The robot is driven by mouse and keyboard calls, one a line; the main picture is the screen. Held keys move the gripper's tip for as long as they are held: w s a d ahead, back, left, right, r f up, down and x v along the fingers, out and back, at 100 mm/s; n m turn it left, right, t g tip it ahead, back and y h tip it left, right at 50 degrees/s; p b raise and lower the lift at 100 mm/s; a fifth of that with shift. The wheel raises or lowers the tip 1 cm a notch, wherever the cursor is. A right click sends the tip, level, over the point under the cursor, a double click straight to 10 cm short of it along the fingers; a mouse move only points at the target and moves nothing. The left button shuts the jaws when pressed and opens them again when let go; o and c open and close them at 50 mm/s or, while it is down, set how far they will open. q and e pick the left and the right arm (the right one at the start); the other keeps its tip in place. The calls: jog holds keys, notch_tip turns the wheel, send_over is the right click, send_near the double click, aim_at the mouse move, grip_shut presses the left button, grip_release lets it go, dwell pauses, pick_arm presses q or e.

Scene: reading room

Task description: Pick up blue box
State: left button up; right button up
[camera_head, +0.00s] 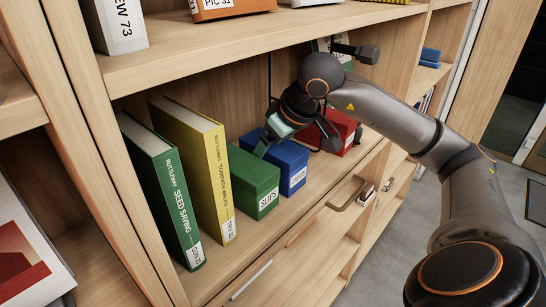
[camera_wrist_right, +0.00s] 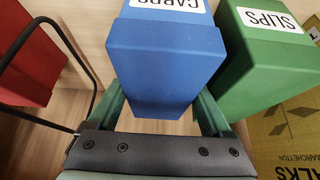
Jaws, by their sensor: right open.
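The blue box (camera_head: 288,165) stands on the middle shelf with a white label reading CARDS. It sits between a green box and a red box. My right gripper (camera_head: 296,138) is at the blue box, its arm coming in from the right and hiding the box's upper back part. In the right wrist view the blue box (camera_wrist_right: 165,70) lies between the two green fingers of the gripper (camera_wrist_right: 158,112), one along each side. The jaws are open; I cannot tell whether either finger touches the box. My left gripper is not in view.
The green box (camera_head: 254,182) labelled SLIPS stands close on the left. Further left are a yellow book (camera_head: 195,160) and a green book (camera_head: 160,190). The red box (camera_head: 340,127) is on the right. An upper shelf (camera_head: 220,38) hangs above. A dark loop (camera_wrist_right: 40,65) crosses before the red box.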

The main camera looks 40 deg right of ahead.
jog(key=shift+w+f, duration=0.2)
jog(key=shift+f, duration=0.1)
jog(key=shift+f, duration=0.25)
dwell(0.5)
grip_shut()
dwell(0.5)
